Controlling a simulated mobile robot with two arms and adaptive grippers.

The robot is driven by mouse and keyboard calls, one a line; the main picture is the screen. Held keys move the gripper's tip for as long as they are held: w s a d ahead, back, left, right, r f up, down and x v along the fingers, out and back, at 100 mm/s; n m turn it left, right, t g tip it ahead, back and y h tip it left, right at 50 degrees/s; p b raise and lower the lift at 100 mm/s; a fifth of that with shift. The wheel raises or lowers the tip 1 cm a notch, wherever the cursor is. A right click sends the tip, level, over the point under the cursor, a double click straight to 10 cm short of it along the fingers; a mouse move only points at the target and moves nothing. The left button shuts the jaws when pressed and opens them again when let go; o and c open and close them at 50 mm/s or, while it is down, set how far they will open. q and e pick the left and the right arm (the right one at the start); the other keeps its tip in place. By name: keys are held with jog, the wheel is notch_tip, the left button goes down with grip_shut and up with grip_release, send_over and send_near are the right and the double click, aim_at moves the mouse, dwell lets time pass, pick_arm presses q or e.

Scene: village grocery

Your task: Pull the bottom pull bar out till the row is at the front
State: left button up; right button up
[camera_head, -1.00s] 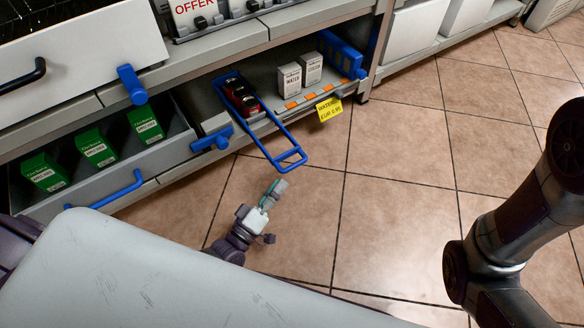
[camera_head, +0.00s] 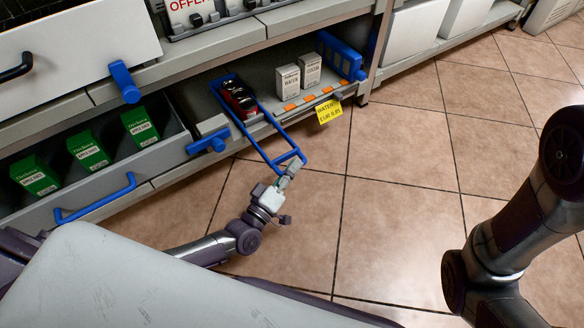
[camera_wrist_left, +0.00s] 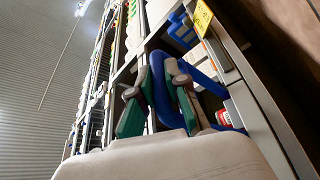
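The blue pull bar (camera_head: 285,157) is a long frame that juts out over the floor from the bottom shelf. A short row of dark red and black items (camera_head: 240,98) stands inside its rear part, back from the shelf's front edge. My left gripper (camera_head: 288,174) is at the bar's outer end. In the left wrist view, my left gripper's (camera_wrist_left: 157,78) green-padded fingers are apart, with the blue bar (camera_wrist_left: 160,92) between them. Whether either finger touches the bar is unclear. My right arm shows at the right, but its gripper is out of view.
White water boxes (camera_head: 288,80) stand right of the row, above a yellow price tag (camera_head: 328,110). A drawer with green boxes (camera_head: 88,150) and a blue handle (camera_head: 95,203) is at the left. The tiled floor (camera_head: 390,190) in front is clear.

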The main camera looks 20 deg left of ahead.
pick_arm(q)
grip_shut()
jog(key=shift+s, duration=0.1)
jog(key=shift+s+d+p, duration=0.7)
jog(key=shift+s+d, duration=0.25)
jog(key=shift+d, duration=0.3)
jog(key=o, duration=0.7)
grip_release()
jog(key=shift+c, duration=0.2)
jog(key=v, duration=0.7)
jog(key=shift+s, duration=0.25)
